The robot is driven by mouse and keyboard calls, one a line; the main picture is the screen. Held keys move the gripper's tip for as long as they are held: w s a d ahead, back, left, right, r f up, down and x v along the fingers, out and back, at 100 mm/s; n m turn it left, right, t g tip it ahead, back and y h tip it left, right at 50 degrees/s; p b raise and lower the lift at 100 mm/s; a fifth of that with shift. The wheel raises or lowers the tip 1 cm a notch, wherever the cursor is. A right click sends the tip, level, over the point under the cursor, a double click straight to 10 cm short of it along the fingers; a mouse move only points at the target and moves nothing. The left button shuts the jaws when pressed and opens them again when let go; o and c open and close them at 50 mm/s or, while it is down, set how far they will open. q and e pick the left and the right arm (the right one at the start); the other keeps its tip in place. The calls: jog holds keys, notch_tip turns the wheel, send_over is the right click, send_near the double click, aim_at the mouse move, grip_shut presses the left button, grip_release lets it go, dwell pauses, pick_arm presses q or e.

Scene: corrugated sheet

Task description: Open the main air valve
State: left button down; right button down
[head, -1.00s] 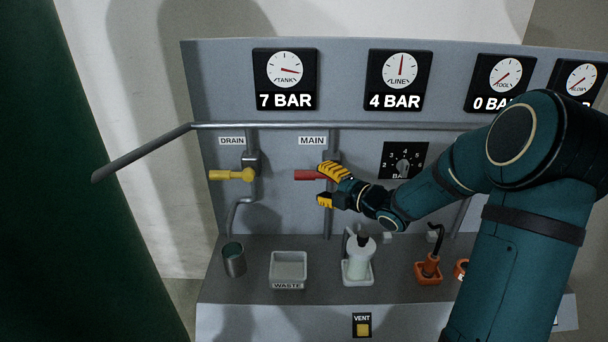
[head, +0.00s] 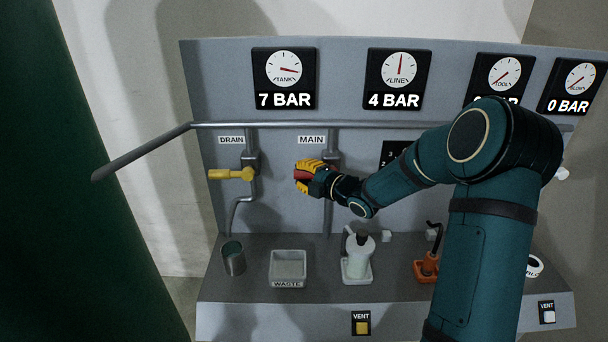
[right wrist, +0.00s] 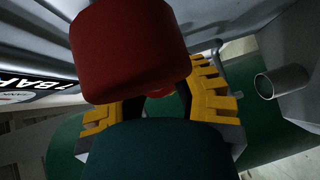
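The main air valve has a red handle (head: 303,175) below the MAIN label (head: 312,140) on the grey panel. My right gripper (head: 306,176) is at this handle, with one yellow finger above it and one below, and it looks shut on it. In the right wrist view the red handle (right wrist: 128,48) is large and close, with the yellow fingers (right wrist: 160,108) on both sides. The exact contact is hidden there. The handle points left, out sideways from its pipe. My left gripper is not in view.
The yellow drain handle (head: 232,174) is close on the left. A grey pipe (head: 380,126) runs across above. On the ledge are a metal cup (head: 233,262), a waste tray (head: 288,283), a white bottle (head: 357,258) and an orange tool (head: 430,264). Gauges read 7 and 4 BAR.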

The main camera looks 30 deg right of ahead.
dwell(0.5)
jog(key=shift+f+n+g+h+b, duration=0.3)
jog(key=shift+f+n+g+b, duration=0.25)
jog(key=shift+b, duration=0.25)
jog(key=s+d+f+n+g+h+b, duration=0.4)
jog(key=d+f+n+g+h, duration=0.2)
jog(key=n+g+h, duration=0.1)
jog(key=shift+d+f+g+h, duration=0.15)
jog(key=shift+g+h, duration=0.5)
jog(key=shift+h, duration=0.65)
jog(key=c, duration=0.7)
grip_release()
jog(key=shift+d, duration=0.15)
jog(key=shift+c, duration=0.2)
